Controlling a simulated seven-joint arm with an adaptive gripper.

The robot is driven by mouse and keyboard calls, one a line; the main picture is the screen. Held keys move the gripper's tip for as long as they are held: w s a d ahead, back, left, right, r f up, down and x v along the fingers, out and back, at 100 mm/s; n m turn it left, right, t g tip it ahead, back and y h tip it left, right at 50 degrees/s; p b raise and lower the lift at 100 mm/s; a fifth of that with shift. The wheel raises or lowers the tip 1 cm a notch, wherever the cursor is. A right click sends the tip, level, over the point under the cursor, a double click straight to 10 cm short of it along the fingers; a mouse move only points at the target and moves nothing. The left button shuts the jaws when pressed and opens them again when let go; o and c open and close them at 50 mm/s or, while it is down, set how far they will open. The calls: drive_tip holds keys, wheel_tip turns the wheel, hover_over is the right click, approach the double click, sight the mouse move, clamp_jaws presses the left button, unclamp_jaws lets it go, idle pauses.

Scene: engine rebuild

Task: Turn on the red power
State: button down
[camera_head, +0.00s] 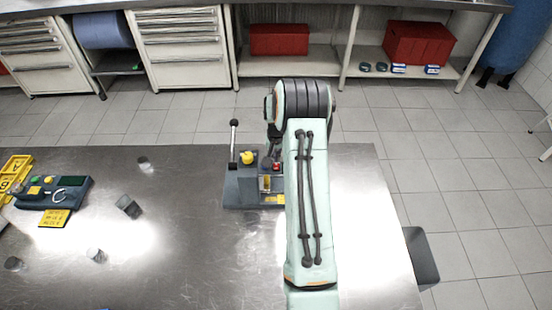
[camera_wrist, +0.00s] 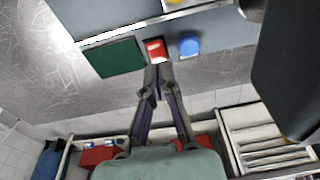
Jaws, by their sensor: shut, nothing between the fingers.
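The red power switch (camera_wrist: 155,48) shows in the wrist view as a small red block with a white mark, set in a grey device panel. My gripper (camera_wrist: 159,68) is shut and empty, its fingertips right at the lower edge of the red switch. I cannot tell if they touch it. In the head view the device (camera_head: 240,193) stands near the table's far edge, partly hidden by my arm. A small red part (camera_head: 276,166) shows there beside my arm; my fingertips are not clear in that view.
Next to the red switch are a blue round button (camera_wrist: 189,45) and a green square (camera_wrist: 115,57). An upright lever (camera_head: 234,145) and a yellow knob (camera_head: 247,158) stand on the device. Another panel (camera_head: 70,188) and small metal parts lie at left.

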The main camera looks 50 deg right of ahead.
drive_tip(key=shift+w+d+f, duration=0.1)
drive_tip(key=shift+f, duration=0.6)
drive_tip(key=shift+d+f, duration=0.1)
drive_tip(key=shift+f, duration=0.15)
drive_tip(key=shift+s+a+r, duration=0.1)
drive_tip(key=shift+s+a, duration=0.45)
drive_tip(key=shift+a, duration=0.05)
wheel_tip(320, 180, up, 14)
drive_tip(key=s+a, duration=0.1)
drive_tip(key=shift+s+a, duration=0.35)
drive_tip(key=shift+a, duration=0.05)
